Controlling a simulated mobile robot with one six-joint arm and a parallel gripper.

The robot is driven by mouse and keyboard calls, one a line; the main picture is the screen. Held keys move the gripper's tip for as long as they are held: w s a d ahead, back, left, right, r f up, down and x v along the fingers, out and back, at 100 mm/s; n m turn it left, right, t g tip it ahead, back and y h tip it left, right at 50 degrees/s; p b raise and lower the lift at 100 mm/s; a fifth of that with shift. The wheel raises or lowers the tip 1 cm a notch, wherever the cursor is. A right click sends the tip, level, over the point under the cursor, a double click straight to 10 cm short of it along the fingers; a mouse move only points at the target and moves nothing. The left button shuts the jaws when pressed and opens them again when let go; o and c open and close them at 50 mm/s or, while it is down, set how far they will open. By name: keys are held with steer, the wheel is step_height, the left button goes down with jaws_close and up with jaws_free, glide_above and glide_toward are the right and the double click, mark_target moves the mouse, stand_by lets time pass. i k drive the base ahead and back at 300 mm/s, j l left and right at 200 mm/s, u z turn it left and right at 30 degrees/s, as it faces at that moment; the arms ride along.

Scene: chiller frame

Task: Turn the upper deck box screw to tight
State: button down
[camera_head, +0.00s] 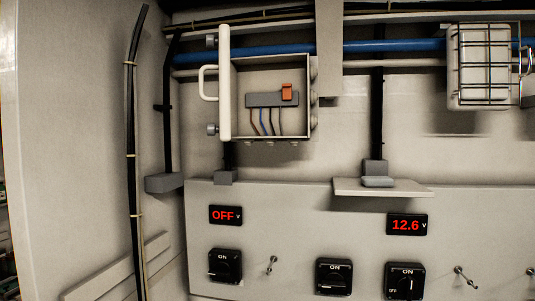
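An open grey box (300,70) hangs on the back wall, left of the picture's middle. Its lid (224,80) is swung out to the left and seen edge-on, with a white loop handle (207,83). The upper screw (211,41), a small grey knob, sticks out of the lid's left side near its top. A matching lower screw (212,129) sits near the lid's bottom. How far either screw is turned cannot be told. Inside the box are a grey terminal block (262,100), an orange piece (287,91) and several wires. My gripper is not in view.
A blue pipe (400,46) runs behind the box. A caged light-coloured box (484,67) hangs at the upper right. A small shelf (382,187) juts out above the panel (310,220) with displays and rotary switches. Black cables (131,150) run down the left.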

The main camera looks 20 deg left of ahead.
mark_target(212, 41)
steer(key=j+u, duration=0.8)
steer(key=j, duration=0.2)
steer(key=i+j, duration=0.15)
steer(key=j, duration=0.2)
steer(key=i+j, duration=0.15)
steer(key=j, duration=0.15)
